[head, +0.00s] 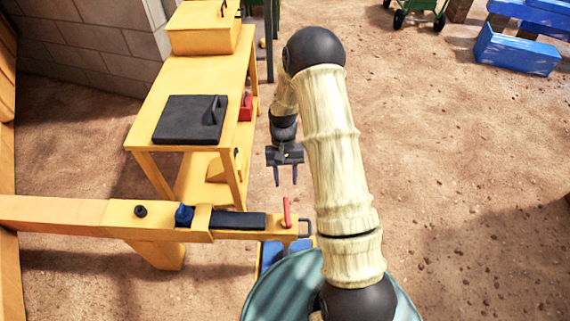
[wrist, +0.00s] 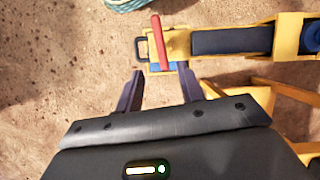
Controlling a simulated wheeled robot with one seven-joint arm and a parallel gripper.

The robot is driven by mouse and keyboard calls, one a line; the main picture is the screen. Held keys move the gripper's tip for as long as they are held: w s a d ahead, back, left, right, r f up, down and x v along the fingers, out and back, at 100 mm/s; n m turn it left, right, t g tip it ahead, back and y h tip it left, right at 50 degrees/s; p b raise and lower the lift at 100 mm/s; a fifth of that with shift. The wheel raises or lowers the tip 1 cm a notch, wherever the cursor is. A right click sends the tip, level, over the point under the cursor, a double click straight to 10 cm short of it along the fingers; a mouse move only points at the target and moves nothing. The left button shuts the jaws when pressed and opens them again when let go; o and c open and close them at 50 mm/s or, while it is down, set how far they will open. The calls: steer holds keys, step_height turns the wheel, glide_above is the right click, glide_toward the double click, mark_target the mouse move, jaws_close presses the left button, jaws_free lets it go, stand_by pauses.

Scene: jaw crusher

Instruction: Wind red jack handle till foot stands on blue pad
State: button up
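The red jack handle (head: 286,212) stands upright at the right end of a yellow beam (head: 75,213). In the wrist view the red handle (wrist: 160,42) lies just beyond my fingertips. My gripper (head: 286,180) is open and empty, pointing down behind the handle and apart from it. Its two dark fingers (wrist: 160,73) show spread in the wrist view. Blue surfaces (head: 272,252) show under the beam end; I cannot tell which is the pad. The jack foot is hidden below the beam.
A yellow bench (head: 185,75) with a black plate (head: 190,120) stands behind the beam. A blue knob (head: 184,215) and a dark bar (head: 237,221) sit on the beam. A blue box (head: 515,50) stands far right. The dirt ground on the right is mostly clear.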

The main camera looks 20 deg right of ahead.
steer(key=shift+v, duration=2)
steer(key=s+a+r+n+t, duration=0.15)
steer(key=s+r+t, duration=0.55)
steer(key=s+r, duration=0.85)
step_height(320, 180, up, 18)
steer(key=w+p, duration=0.1)
steer(key=p, duration=1.6)
steer(key=shift+d+n+h, duration=0.15)
steer(key=shift+n+h, duration=0.2)
steer(key=shift+h, duration=0.05)
